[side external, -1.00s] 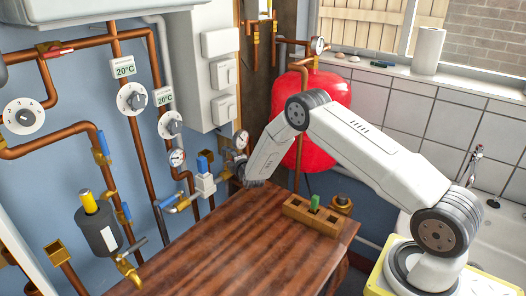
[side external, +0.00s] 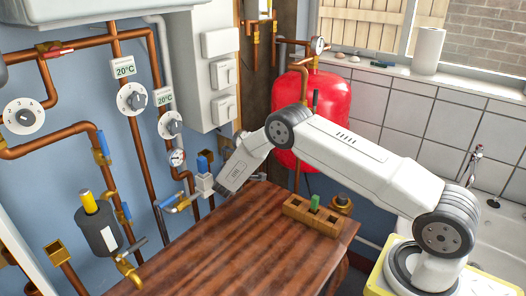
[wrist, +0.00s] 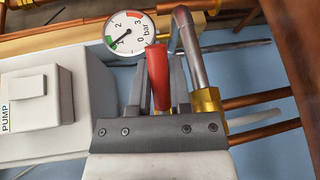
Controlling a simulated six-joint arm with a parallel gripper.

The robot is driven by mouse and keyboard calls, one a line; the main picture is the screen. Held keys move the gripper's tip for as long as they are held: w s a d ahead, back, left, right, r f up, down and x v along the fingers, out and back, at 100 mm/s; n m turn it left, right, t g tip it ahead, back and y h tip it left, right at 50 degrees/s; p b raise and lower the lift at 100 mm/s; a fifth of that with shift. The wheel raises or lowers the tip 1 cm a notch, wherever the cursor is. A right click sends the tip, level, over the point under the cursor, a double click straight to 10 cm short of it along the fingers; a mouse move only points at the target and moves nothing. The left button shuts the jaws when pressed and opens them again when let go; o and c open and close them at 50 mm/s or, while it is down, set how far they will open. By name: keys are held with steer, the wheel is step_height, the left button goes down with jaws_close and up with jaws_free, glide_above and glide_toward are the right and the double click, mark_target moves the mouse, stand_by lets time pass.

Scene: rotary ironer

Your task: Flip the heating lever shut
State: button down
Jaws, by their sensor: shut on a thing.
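My gripper (wrist: 157,90) is shut on a red lever handle (wrist: 157,75) in the wrist view; a dark finger stands on each side of it. The handle points upward in that picture, its top close to the pressure gauge. Its pivot is hidden behind the gripper body. No label on this lever shows, so I cannot tell from lettering whether it is the heating lever. In the side view my gripper (side external: 220,191) is low by the wall pipes, just past the table's far left edge, and the red handle is hidden there.
A pressure gauge (wrist: 128,34) sits just above the handle. A white PUMP box (wrist: 40,100) is on the left and a brass fitting (wrist: 207,102) with a grey bent pipe on the right. The wooden table (side external: 215,245) holds a slotted block (side external: 300,212) with a green peg.

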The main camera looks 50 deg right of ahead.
steer(key=shift+s+a+m+g+h, duration=0.2)
steer(key=shift+m+g+h, duration=0.1)
steer(key=shift+m+g, duration=0.45)
steer(key=shift+s+a+m+g+h, duration=0.25)
steer(key=shift+m+g, duration=0.2)
steer(key=shift+g, duration=0.5)
steer(key=shift+w, duration=0.1)
steer(key=c, duration=0.5)
jaws_free()
steer(key=shift+c, duration=0.2)
steer(key=v, duration=0.7)
steer(key=shift+a, duration=0.35)
